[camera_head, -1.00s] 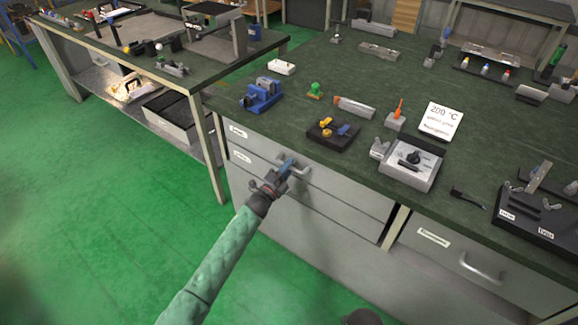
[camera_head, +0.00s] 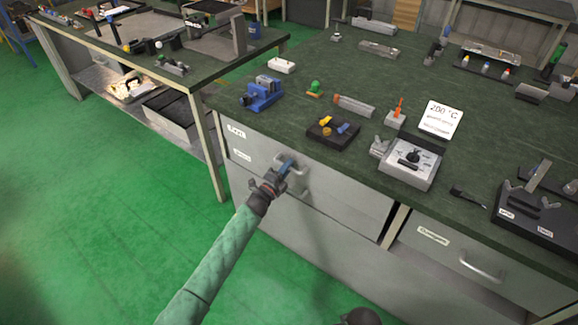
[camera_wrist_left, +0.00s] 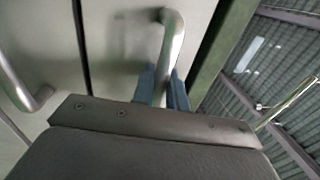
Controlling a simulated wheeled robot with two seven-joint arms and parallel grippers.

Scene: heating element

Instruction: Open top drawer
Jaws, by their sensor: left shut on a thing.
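The grey drawer cabinet (camera_head: 345,205) stands under the dark green worktop, with white labels on its drawer fronts. My left gripper (camera_head: 286,168) is at a metal bar handle (camera_head: 303,174) near the top of the cabinet. In the left wrist view its two blue fingers (camera_wrist_left: 163,88) are on either side of the curved handle (camera_wrist_left: 173,45), shut on it. A second handle (camera_wrist_left: 22,88) shows at the left there, beyond a dark seam between two drawer fronts. I cannot tell how far the top drawer stands out. My right gripper is not in view.
The worktop holds a blue vise (camera_head: 262,94), a black tray (camera_head: 331,132), a grey device (camera_head: 410,163) and a white sign (camera_head: 440,119). Another drawer (camera_head: 465,262) is at the right. Green floor (camera_head: 110,220) is free at the left.

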